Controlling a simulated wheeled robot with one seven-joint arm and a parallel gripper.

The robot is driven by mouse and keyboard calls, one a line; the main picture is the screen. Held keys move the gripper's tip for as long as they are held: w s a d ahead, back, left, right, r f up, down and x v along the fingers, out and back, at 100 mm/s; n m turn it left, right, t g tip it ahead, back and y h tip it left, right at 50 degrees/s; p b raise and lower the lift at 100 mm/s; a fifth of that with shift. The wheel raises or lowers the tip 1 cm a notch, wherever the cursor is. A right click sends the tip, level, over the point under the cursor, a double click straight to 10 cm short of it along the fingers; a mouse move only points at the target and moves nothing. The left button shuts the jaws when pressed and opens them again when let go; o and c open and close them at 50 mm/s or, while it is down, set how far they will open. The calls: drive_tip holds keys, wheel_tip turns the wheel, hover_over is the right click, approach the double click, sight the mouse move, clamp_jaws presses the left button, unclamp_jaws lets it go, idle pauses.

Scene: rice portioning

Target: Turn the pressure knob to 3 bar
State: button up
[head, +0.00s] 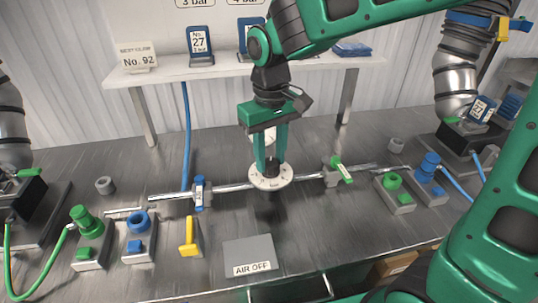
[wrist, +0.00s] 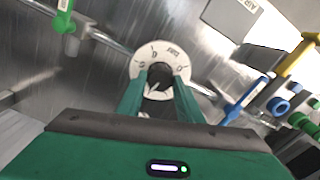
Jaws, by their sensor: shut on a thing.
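The pressure knob is a black knob (head: 271,166) at the centre of a round white dial (head: 270,181) on the metal pipe, in the middle of the head view. My gripper (head: 271,165) comes down from above with its green fingers on both sides of the knob, shut on it. In the wrist view the knob (wrist: 160,76) sits between the fingertips (wrist: 160,82), and the dial (wrist: 147,57) shows marks and small print around it. The print is too small to read surely. A round gauge (head: 268,135) behind is mostly hidden by my fingers.
A blue-handled valve (head: 199,192) is left of the dial and a green-handled valve (head: 341,168) is right. An "AIR OFF" plate (head: 250,257) and a yellow lever (head: 188,238) are in front. A shelf (head: 175,70) with number cards stands behind.

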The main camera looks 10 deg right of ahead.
sight(271, 160)
drive_tip(key=shift+n, duration=1.1)
drive_tip(key=shift+d, duration=0.1)
drive_tip(key=o, duration=1.1)
drive_tip(key=shift+c, duration=0.2)
wheel_tip(271, 160, up, 11)
drive_tip(key=shift+w+f, duration=0.1)
